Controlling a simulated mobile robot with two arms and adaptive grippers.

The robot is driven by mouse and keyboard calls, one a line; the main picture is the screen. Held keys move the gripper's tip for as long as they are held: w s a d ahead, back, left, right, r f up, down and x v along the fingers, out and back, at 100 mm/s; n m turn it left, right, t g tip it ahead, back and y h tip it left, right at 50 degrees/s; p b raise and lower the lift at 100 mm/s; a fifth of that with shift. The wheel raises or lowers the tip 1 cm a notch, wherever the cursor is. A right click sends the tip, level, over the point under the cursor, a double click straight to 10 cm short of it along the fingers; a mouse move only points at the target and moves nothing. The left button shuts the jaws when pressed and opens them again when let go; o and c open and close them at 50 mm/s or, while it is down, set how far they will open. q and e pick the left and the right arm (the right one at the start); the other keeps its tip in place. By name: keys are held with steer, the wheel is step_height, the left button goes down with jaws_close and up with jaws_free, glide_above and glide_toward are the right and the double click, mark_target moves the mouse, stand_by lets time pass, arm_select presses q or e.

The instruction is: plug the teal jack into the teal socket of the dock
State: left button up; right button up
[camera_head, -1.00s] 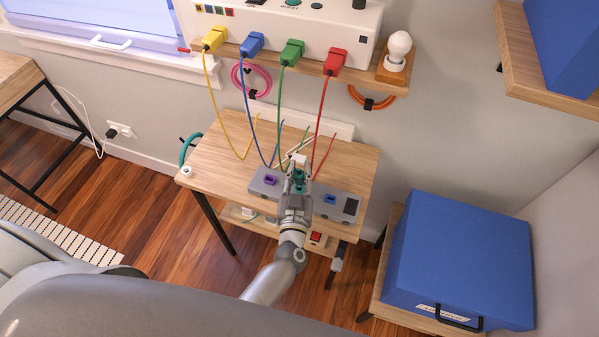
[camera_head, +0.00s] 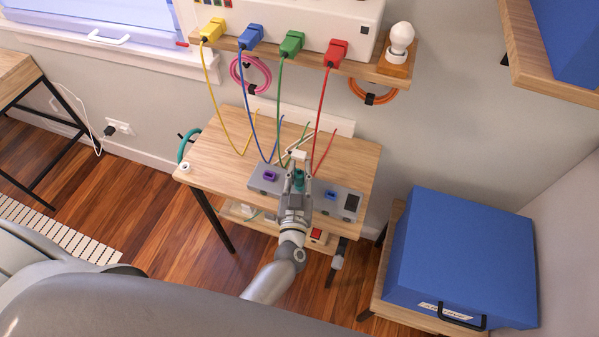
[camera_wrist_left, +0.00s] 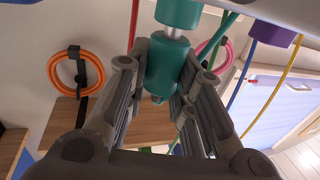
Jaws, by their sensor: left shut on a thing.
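The grey dock (camera_head: 258,187) lies on the wooden desk, with a purple socket (camera_head: 270,176) and a blue socket (camera_head: 331,194). My left gripper (camera_head: 298,174) is over the dock between these two and is shut on the teal jack (camera_head: 299,182). In the left wrist view the teal jack (camera_wrist_left: 166,66) sits between the fingers. Its metal pin (camera_wrist_left: 174,32) points at the teal socket (camera_wrist_left: 178,11) at the top edge, and a length of pin shows between them. Whether the pin tip has entered is hidden. The purple socket (camera_wrist_left: 272,32) is beside it. My right gripper is out of view.
Yellow (camera_head: 229,125), blue, green and red cables hang from the shelf down to the desk (camera_head: 215,155) behind the dock. A white lamp bulb (camera_head: 401,38) stands on the shelf. A blue box (camera_head: 460,255) is at the right. The desk's left part is mostly clear.

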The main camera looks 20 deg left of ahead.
arm_select(q)
steer(key=shift+f, duration=0.4)
steer(key=o, duration=1)
steer(key=shift+s, duration=0.1)
steer(key=v, duration=0.7)
steer(key=shift+s, duration=0.2)
